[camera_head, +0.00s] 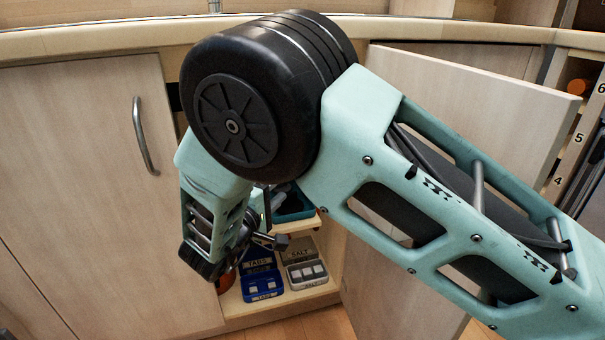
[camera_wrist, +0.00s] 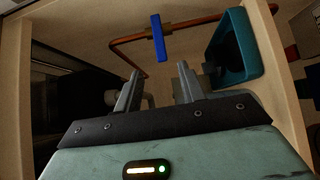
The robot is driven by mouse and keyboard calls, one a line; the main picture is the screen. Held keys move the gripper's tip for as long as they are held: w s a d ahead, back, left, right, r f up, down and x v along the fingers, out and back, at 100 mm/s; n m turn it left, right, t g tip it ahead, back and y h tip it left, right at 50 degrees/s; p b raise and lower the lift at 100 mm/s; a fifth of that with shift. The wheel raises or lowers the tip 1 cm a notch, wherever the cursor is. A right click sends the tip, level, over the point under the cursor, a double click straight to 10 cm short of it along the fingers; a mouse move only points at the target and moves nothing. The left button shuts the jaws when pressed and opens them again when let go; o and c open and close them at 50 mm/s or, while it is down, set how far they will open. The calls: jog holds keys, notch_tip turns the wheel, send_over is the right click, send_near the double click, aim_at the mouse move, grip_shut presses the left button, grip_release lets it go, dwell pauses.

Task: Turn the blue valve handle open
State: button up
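The blue valve handle (camera_wrist: 158,38) shows in the wrist view as an upright bar. It sits at a copper pipe (camera_wrist: 196,19) inside the cupboard. My gripper (camera_wrist: 158,86) is open, with its two fingers apart and nothing between them. The handle appears just beyond the fingertips, roughly in line with the gap, and apart from them. In the head view my own arm covers most of the cupboard opening, and the handle is hidden there.
A teal container (camera_wrist: 251,50) is right of the handle, close to the cupboard's side wall. The cupboard door (camera_head: 462,95) stands open at the right. Blue TABS boxes (camera_head: 263,287) and a grey SALT box (camera_head: 307,275) sit on the low shelf (camera_head: 285,302).

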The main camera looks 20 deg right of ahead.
jog(key=shift+b+x, duration=2.35)
jog(key=shift+x, duration=3.75)
grip_shut()
